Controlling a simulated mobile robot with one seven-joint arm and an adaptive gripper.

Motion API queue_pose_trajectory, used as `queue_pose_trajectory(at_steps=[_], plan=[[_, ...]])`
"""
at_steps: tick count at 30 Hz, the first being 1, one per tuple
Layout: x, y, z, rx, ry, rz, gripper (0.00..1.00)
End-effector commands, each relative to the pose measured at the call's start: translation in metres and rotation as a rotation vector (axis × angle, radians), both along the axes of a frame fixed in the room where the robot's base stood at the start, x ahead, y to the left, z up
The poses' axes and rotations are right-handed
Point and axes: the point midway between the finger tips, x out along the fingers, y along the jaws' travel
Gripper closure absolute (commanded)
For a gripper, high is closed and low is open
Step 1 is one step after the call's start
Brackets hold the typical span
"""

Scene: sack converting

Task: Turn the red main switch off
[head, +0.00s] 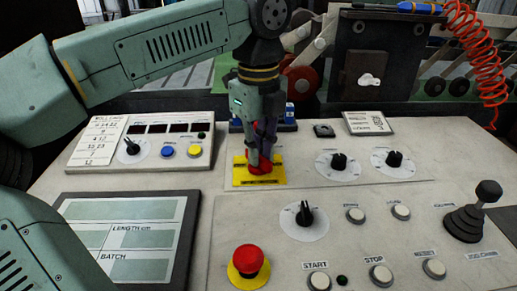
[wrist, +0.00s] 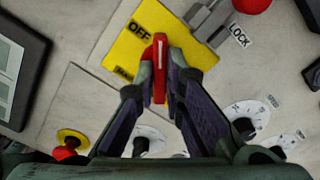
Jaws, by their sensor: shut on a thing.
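The red main switch (head: 262,168) sits on a yellow plate (head: 240,179) in the upper middle of the console. In the wrist view its red handle (wrist: 159,60) stands between my fingertips, with the yellow plate (wrist: 122,52) under it. The word OFF is printed up-left of the handle, and the handle's far end lies to the right of that word. My gripper (head: 261,158) points down at the switch; in the wrist view my gripper (wrist: 160,78) is shut on the handle from both sides. The fingers hide part of the plate's lettering.
A grey latch piece (wrist: 208,20) marked LOCK is close beside the plate. A red mushroom button (head: 249,260), black rotary knobs (head: 339,162), white push buttons (head: 381,274) and a joystick (head: 470,220) surround the switch. A raised panel (head: 110,158) stands to the left.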

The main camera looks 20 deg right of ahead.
Motion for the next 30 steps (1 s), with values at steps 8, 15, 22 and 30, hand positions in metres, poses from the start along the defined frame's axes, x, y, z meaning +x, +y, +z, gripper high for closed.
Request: queue_pose_trajectory(at_steps=[8, 15, 22, 30], plan=[[0.0001, 0.0, 0.0005, -0.001, 0.0, 0.097, 1.0], [0.0001, 0.0, 0.0004, -0.001, 0.0, 0.12, 1.0], [0.0002, 0.0, 0.0004, -0.001, 0.0, 0.121, 1.0], [0.0001, 0.0, 0.0003, -0.001, 0.0, 0.12, 0.77]])
